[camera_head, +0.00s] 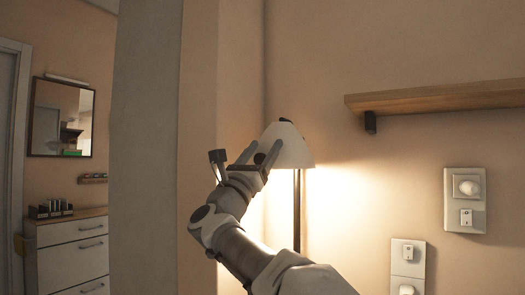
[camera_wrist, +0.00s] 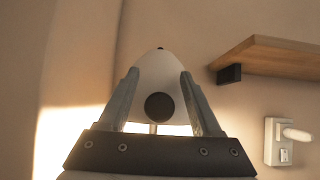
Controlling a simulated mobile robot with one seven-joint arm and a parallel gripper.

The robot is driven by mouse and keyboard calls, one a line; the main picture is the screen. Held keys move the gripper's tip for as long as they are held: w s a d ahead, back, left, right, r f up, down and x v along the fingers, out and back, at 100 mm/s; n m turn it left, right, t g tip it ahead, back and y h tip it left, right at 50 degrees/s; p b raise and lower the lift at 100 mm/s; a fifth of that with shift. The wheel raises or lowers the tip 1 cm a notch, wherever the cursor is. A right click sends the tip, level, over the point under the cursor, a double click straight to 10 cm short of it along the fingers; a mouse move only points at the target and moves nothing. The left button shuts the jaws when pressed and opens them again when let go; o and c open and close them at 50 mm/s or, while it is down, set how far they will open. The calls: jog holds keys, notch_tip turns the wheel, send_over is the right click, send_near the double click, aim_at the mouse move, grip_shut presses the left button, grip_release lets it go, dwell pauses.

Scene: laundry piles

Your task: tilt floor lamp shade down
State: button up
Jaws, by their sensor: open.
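The floor lamp's white cone-shaped shade (camera_head: 288,145) is lit and sits on a dark upright pole (camera_head: 297,205) in the wall corner. My gripper (camera_head: 261,148) is at the left side of the shade, with its fingers overlapping it in the head view. In the wrist view the shade (camera_wrist: 157,75) stands ahead, between the two open fingers of my gripper (camera_wrist: 158,85), with a dark round knob (camera_wrist: 159,106) on its near side. I cannot tell whether the fingers touch the shade. The lamp's base is hidden.
A wooden shelf (camera_head: 440,97) juts from the wall at the right. Wall switch plates (camera_head: 465,213) and (camera_head: 407,262) sit below it. A wall edge (camera_head: 148,150) stands close at the left. Beyond it are a white drawer unit (camera_head: 72,255) and a mirror (camera_head: 61,118).

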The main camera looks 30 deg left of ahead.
jog(key=shift+f, duration=0.1)
jog(key=b+v, duration=0.1)
jog(key=v, duration=1.6)
jog(key=shift+s+b, duration=0.25)
jog(key=shift+b, duration=0.15)
